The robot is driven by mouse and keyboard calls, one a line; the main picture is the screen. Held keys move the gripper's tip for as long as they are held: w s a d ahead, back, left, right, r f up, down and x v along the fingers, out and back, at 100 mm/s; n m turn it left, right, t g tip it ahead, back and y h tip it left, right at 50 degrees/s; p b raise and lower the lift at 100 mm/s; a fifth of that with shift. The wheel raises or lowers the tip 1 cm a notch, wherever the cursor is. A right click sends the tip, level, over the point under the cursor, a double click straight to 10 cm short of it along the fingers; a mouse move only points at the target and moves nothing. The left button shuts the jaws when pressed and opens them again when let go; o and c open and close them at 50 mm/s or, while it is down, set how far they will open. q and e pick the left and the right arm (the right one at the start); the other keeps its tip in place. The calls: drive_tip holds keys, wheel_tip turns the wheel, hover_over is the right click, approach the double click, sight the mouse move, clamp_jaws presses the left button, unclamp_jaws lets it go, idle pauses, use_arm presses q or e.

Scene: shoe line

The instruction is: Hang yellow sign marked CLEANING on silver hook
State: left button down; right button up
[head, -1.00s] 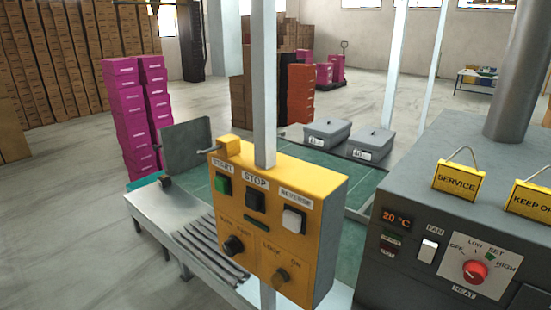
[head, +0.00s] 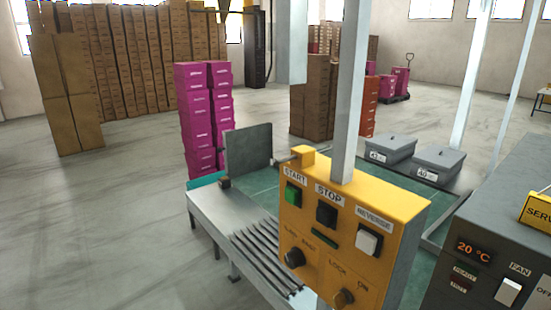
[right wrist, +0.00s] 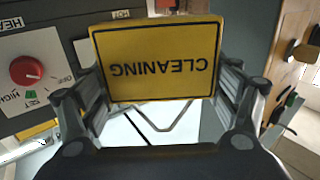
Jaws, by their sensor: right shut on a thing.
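The yellow sign marked CLEANING (right wrist: 160,88) shows upside down in the right wrist view, with a black border and a bent wire loop below it in the picture. My right gripper (right wrist: 163,72) is shut on this sign, one finger at each side edge. Neither the sign nor my grippers show in the head view. I cannot make out a silver hook for certain; a short grey peg (head: 285,161) sticks out from a small yellow block on top of the yellow control box (head: 345,240).
A grey heater cabinet (head: 480,225) stands at the right with a yellow SERVICE sign (head: 539,209); its red knob (right wrist: 26,71) shows in the wrist view. A metal post (head: 350,100) rises behind the control box. Grey bins (head: 436,165) and pink boxes (head: 195,120) stand behind.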

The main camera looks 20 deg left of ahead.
use_arm(q)
drive_tip(key=shift+w+d, duration=0.1)
drive_tip(key=shift+w, duration=0.75)
